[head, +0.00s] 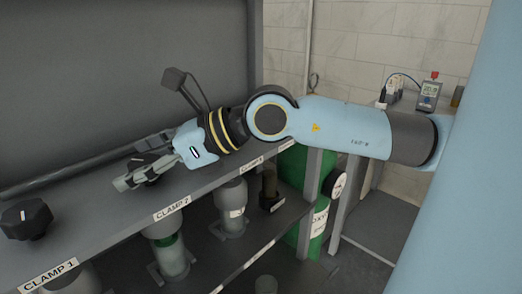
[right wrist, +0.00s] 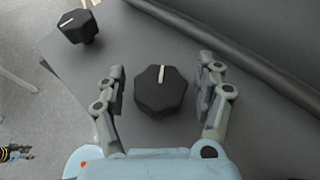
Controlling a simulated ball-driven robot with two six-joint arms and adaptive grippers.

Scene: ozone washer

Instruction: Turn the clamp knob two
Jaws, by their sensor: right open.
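The clamp two knob (right wrist: 160,92) is a black, lobed knob with a white pointer line pointing nearly straight up in the right wrist view. It sits on the grey shelf. My right gripper (right wrist: 162,86) is open, with one finger on each side of the knob and visible gaps between fingers and knob. In the head view the right gripper (head: 134,179) reaches in from the right over the shelf, behind the CLAMP 2 label (head: 172,210), and partly hides the knob. My left gripper is not seen.
The clamp one knob (head: 26,218) stands at the left in the head view and also shows in the right wrist view (right wrist: 77,26). A dark rail (head: 85,166) runs behind the knobs. Canisters (head: 168,250) stand below the shelf. A green cylinder (head: 292,168) stands right.

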